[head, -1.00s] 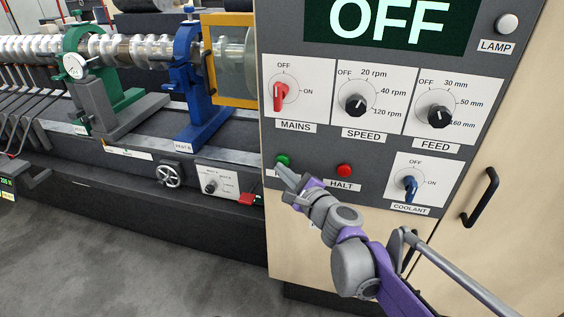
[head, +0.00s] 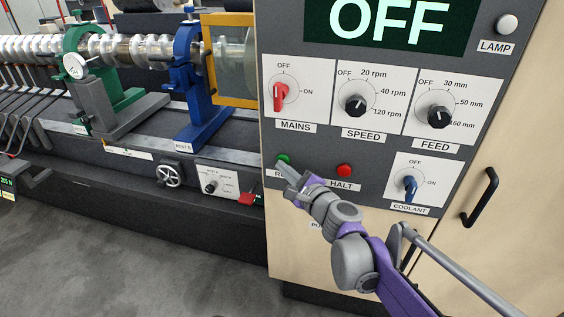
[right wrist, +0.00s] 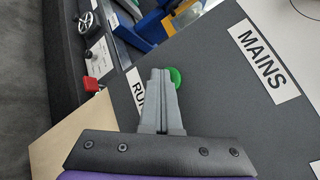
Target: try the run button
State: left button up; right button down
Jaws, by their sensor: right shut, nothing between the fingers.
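The green run button (head: 284,158) is on the grey control panel (head: 318,172), left of the red halt button (head: 344,170). Its RUN label is partly covered by my gripper. My right gripper (head: 285,166) is shut and empty, with its fingertips at the lower edge of the green button in the head view. In the right wrist view, the closed fingers (right wrist: 161,76) lie just left of the green button (right wrist: 175,77), overlapping its edge. I cannot tell whether they touch it. The display (head: 390,22) reads OFF. My left gripper is not in view.
Above are the red mains switch (head: 279,95), pointing toward OFF, and the speed (head: 355,104) and feed (head: 439,116) knobs. The blue coolant switch (head: 410,188) is at the right. A lathe-like machine (head: 130,110) stands left. A black door handle (head: 480,197) juts out at the right.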

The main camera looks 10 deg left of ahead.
jog(key=shift+s, duration=0.9)
jog(key=s+p, duration=0.1)
jog(key=s, duration=0.4)
jog(key=shift+a, duration=0.1)
dwell(0.8)
